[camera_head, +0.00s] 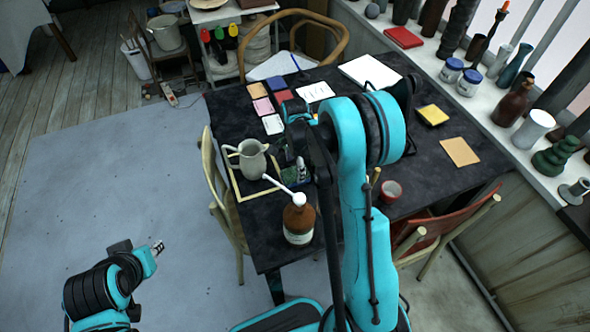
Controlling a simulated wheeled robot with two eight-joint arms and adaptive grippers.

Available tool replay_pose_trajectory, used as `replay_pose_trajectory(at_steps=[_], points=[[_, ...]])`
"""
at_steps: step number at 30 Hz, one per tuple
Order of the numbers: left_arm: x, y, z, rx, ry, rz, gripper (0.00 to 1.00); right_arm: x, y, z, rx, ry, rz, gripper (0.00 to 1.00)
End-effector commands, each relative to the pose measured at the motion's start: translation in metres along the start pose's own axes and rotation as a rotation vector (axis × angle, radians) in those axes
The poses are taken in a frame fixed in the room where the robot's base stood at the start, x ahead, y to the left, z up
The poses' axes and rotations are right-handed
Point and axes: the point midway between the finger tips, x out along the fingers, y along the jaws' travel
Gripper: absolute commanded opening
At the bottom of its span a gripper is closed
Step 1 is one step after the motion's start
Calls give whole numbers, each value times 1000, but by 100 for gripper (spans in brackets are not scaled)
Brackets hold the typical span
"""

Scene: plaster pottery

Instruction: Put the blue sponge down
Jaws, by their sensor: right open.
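My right arm rises through the middle of the picture and bends over the dark table (330,82). My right gripper (297,168) is low over the table, beside a grey pitcher (251,160), and is open. The arm hides part of it. A small blue pad (283,97) lies flat among coloured squares beyond the gripper; I cannot tell whether it is the blue sponge. No sponge shows clearly between the fingers. My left gripper (156,248) is low at the left, over the floor and away from the table; its opening is too small to judge.
A brown bottle (299,222) stands near the table's front edge, with a white-tipped tool beside it. A red cup (391,190) is right of my arm. A yellow pad (433,115) lies farther right. Vases and jars (451,70) line the sill. Chairs surround the table.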

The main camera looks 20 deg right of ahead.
Motion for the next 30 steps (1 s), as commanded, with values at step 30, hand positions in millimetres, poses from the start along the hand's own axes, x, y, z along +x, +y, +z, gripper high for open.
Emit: replay_pose_trajectory(at_steps=[30], points=[[-24, 0, -17, 0, 0, 0, 30, -202, 108, 50, -850, 147, -307, 75]])
